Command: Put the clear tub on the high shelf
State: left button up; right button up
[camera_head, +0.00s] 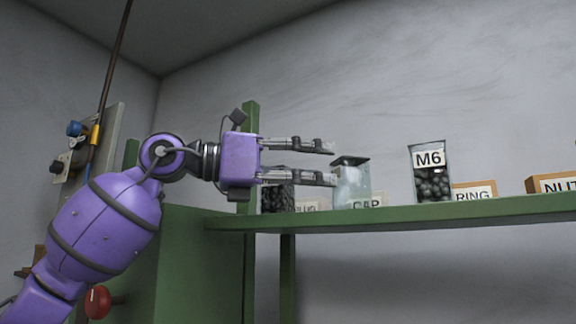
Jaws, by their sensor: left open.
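A clear tub (354,185) with a dark rim stands upright on the green high shelf (420,214), behind a small "CAP" label. My left gripper (333,165) is open and empty-looking. Its fingers point right and end at the tub's left side, the upper one about level with or above the rim and the lower one beside the wall. I cannot tell whether the lower fingertip touches the tub. My right gripper is not in view.
A clear container of dark balls marked "M6" (431,174) stands to the right, with "RING" (474,192) and "NUT" (552,184) boxes beyond. A dark-filled container (276,197) is behind my lower finger. A green post (250,115) rises behind the gripper.

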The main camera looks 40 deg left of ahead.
pick_arm(q)
jog(key=shift+v, duration=2.3)
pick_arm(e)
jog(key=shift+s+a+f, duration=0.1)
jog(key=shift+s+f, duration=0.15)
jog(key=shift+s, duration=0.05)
